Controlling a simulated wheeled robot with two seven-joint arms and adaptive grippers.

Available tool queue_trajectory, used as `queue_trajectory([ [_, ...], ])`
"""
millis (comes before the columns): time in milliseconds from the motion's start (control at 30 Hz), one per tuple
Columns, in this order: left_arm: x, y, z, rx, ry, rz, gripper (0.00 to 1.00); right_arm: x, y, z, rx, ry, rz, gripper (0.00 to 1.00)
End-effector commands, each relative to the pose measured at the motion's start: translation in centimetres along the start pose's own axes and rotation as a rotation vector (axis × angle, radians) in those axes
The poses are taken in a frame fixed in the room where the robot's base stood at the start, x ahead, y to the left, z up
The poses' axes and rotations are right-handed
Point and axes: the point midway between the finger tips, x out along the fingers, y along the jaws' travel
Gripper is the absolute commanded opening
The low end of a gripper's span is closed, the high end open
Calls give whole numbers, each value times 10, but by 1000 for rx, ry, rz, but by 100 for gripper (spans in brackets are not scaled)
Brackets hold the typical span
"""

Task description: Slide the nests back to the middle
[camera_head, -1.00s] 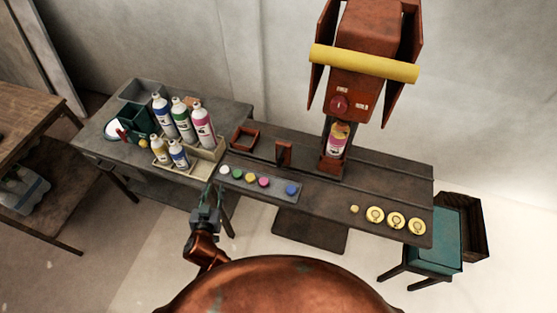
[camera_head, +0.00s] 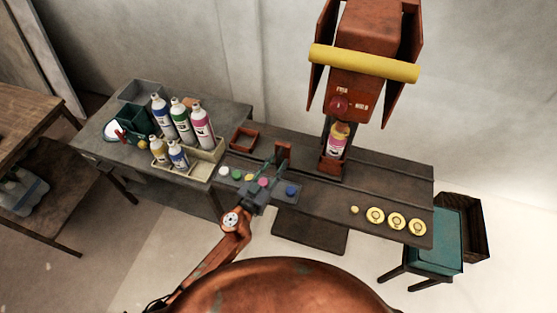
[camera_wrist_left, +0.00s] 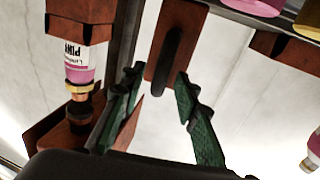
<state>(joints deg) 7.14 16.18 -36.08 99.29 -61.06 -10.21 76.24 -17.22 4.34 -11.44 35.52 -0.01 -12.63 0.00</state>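One nest, an empty rust-red square frame (camera_head: 245,139), sits on the left part of the railed bench. Another nest (camera_head: 332,163) stands under the red machine and holds a pink-and-white bottle (camera_head: 336,147). Between them an upright rust-red plate (camera_head: 284,150) stands on the track; in the left wrist view it bears a dark handle (camera_wrist_left: 173,60). My left gripper (camera_head: 276,166) is just in front of this plate. In the left wrist view its green fingers (camera_wrist_left: 161,76) are apart, one on each side of the handle, with nothing clearly gripped. My right gripper is not seen.
A panel of coloured buttons (camera_head: 272,187) lies along the bench front, below my left gripper. Several yellow discs (camera_head: 396,221) lie at the right end. Bottles in a beige crate (camera_head: 212,160) stand at left. The track right of the machine is clear.

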Motion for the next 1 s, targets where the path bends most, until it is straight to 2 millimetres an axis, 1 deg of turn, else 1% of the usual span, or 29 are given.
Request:
queue_trajectory([
  [33, 6, 0, 0, 1, 1, 0, 29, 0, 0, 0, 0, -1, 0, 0],
  [200, 16, 0, 0, -1, 0, -1, 29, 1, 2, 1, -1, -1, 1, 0],
  [467, 17, 0, 0, -1, -1, -1, 29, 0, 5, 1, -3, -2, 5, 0],
  [867, 17, 0, 0, -1, -1, -1, 2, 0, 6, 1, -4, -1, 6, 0],
  [900, 17, 0, 0, -1, -1, -2, 0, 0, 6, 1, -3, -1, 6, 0],
  [1000, 16, 0, 0, -1, -1, -2, 0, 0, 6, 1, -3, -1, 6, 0],
])
